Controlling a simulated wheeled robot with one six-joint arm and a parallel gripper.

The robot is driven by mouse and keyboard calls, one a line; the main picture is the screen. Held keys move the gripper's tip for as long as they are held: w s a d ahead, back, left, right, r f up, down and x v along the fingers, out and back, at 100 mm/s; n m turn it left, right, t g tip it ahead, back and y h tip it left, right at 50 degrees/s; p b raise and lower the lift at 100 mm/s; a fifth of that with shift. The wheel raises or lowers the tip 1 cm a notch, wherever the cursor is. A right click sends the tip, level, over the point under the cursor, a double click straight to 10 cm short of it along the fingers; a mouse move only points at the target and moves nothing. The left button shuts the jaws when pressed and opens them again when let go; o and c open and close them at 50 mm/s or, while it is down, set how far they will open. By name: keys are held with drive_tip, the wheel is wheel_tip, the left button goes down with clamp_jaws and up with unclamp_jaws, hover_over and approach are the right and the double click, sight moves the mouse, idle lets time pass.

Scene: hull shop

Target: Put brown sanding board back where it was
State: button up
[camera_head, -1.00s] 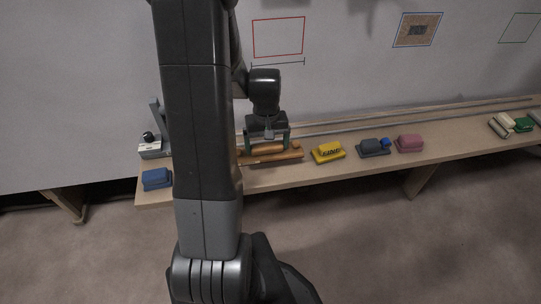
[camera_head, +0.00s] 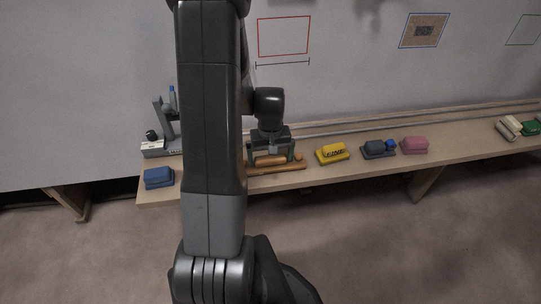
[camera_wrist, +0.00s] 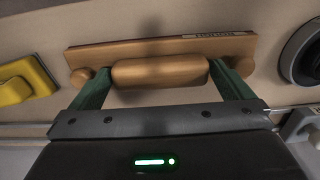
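The brown sanding board (camera_head: 284,170) is a long wooden board with a rounded handle and a knob. It is over the front part of the bench in the head view, right of my arm. In the wrist view, the board (camera_wrist: 160,48) lies across the top, with a green finger close against each end of its handle. My gripper (camera_head: 271,158) is shut on the handle; it also shows in the wrist view (camera_wrist: 165,78). I cannot tell whether the board touches the bench. My arm hides part of the bench to its left.
On the bench (camera_head: 370,172), a yellow block (camera_head: 333,153), a grey block (camera_head: 377,149) and a pink block (camera_head: 414,145) stand to the right. A blue block (camera_head: 158,177) stands left. A red outline (camera_head: 284,37) and a brown sheet with a blue border (camera_head: 424,31) are on the wall.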

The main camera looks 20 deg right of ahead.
sight(271, 157)
wheel_tip(271, 157, up, 12)
drive_tip(key=p, duration=0.2)
idle(0.4)
drive_tip(key=shift+r, duration=0.1)
drive_tip(key=shift+c, duration=0.4)
